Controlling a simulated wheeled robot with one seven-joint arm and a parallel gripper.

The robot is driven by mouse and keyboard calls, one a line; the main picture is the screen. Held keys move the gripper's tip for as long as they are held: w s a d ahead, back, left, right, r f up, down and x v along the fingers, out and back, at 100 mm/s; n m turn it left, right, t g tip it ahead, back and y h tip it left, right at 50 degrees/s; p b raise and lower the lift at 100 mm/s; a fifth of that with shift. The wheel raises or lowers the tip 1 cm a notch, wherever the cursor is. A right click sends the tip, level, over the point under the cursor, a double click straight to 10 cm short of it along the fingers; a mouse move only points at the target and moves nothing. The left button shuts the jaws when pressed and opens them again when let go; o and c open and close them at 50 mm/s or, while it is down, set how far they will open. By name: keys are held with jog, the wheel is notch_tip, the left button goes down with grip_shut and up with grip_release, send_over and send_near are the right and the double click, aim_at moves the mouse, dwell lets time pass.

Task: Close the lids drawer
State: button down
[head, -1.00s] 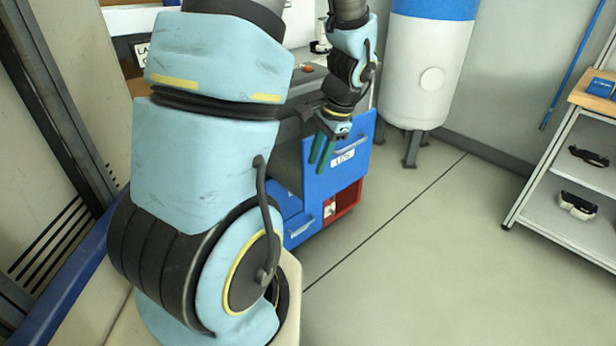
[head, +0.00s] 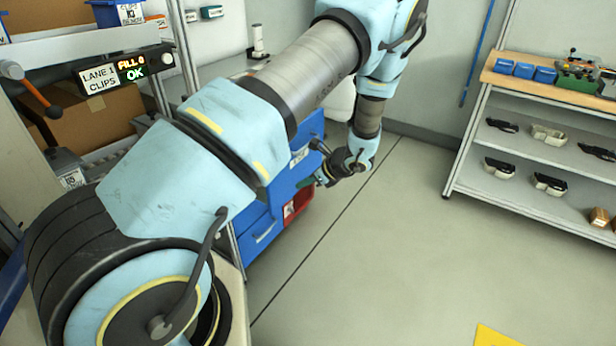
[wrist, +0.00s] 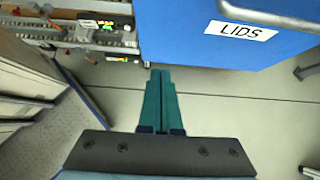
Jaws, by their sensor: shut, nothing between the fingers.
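The lids drawer has a blue front (wrist: 185,40) with a white LIDS label (wrist: 240,31) and a grey handle, at the upper right of the wrist view. In the head view its blue front (head: 290,182) shows partly behind my arm; how far it stands out is hidden. My gripper (head: 322,178) is in front of the drawer front, near its right side, in the head view. In the wrist view its green fingers (wrist: 159,100) are together and empty, with floor behind the tips. I see no contact with the drawer.
A white tank stands behind my arm. A shelf rack (head: 530,140) is at the right. A lane sign (head: 100,80) is at the left.

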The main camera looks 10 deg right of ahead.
aim_at(278, 186)
jog(key=shift+w+a+f+p, duration=0.45)
jog(key=shift+w+a+f, duration=0.1)
jog(key=shift+w+a, duration=0.3)
jog(key=shift+w+a+f+p, duration=0.5)
jog(key=shift+w+a, duration=0.3)
jog(key=shift+w, duration=0.1)
jog(key=shift+w+a+f+p, duration=0.4)
jog(key=shift+w+a+f, duration=0.15)
jog(key=shift+w+a, duration=0.3)
